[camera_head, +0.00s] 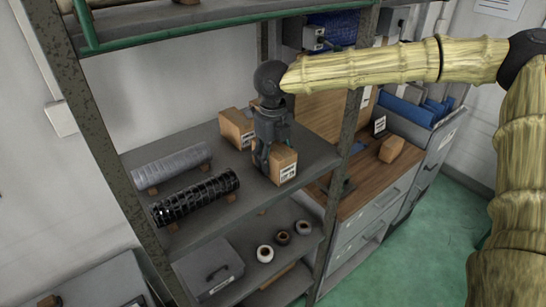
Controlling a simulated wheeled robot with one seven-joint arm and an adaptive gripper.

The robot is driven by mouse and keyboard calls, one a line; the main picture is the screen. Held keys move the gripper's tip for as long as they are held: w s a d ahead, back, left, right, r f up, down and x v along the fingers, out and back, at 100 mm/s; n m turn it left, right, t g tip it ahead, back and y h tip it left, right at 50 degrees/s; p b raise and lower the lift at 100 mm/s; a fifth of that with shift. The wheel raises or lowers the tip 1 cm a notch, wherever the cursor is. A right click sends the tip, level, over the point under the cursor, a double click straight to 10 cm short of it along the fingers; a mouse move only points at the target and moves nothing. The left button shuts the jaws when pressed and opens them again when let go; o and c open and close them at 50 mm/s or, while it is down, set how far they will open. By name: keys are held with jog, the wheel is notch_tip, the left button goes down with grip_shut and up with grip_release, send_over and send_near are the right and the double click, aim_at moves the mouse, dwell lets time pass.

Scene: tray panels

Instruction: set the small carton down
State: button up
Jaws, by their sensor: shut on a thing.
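My gripper (262,159) points down over the right part of the middle shelf (215,143), with its fingers at a small brown carton (284,166) that bears a white label. It is shut on this carton. The carton is upright at the shelf's front right, close to the front post. I cannot tell whether its underside touches the shelf. A second brown carton (236,128) with a label stands behind and to the left, on the same shelf.
Two rolls, one grey (171,168) and one black (196,197), lie on the shelf's left part. A rusty front post (349,130) rises beside the held carton. To the right, a wooden-topped drawer bench (365,185) carries another brown carton (392,148). Rings (283,238) lie on the lower shelf.

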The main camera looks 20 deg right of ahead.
aim_at(273, 145)
jog(key=o, duration=1.2)
jog(key=shift+f, duration=0.1)
jog(key=shift+r+b, duration=1.7)
jog(key=shift+r, duration=2.2)
